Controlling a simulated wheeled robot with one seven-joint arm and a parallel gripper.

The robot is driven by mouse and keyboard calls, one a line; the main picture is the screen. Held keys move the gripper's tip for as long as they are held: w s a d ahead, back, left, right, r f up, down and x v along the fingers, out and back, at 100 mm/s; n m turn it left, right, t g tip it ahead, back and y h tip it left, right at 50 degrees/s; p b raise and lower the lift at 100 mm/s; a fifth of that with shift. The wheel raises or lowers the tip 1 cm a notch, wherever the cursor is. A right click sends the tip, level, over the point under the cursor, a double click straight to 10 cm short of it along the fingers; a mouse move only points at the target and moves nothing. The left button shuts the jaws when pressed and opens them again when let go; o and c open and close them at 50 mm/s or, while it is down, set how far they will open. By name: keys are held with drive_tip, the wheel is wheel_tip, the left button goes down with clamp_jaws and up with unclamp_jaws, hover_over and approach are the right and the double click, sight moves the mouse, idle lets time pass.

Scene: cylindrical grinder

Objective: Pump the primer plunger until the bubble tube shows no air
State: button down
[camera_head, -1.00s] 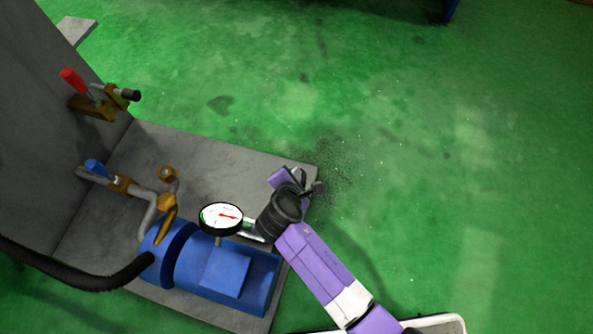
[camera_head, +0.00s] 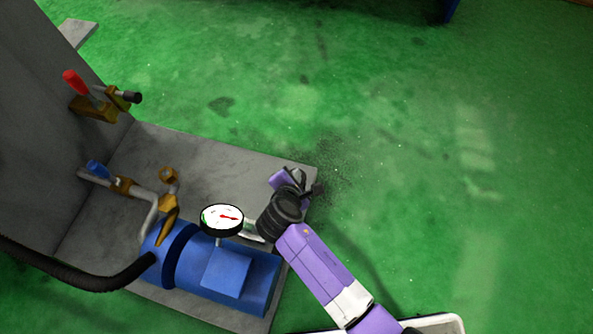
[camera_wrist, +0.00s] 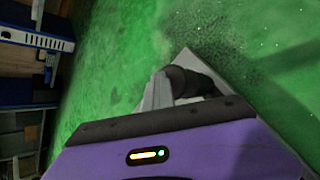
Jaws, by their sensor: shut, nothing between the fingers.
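In the wrist view the grey fingers (camera_wrist: 160,90) point toward the slab's corner. A dark rounded piece (camera_wrist: 192,82) sits right beside them; it may be the primer plunger's knob, but I cannot tell whether they touch. My wrist hides much of that area in the head view. A pale, slim piece (camera_head: 250,230) between the gauge and my wrist may be the bubble tube; no bubbles can be made out.
A blue pump body (camera_head: 240,277) with a white-faced gauge (camera_head: 222,219) stands on the grey slab (camera_head: 225,165). Left are a blue-handled valve (camera_head: 97,169), a red-handled valve (camera_head: 77,83) and a black hose (camera_head: 75,278). The green floor (camera_head: 430,120) is clear to the right.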

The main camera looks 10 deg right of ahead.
drive_tip(key=shift+r+p, duration=1.6)
drive_tip(key=shift+p, duration=0.15)
wheel_tip(320, 180, up, 5)
drive_tip(key=p, duration=0.5)
drive_tip(key=shift+p, duration=0.35)
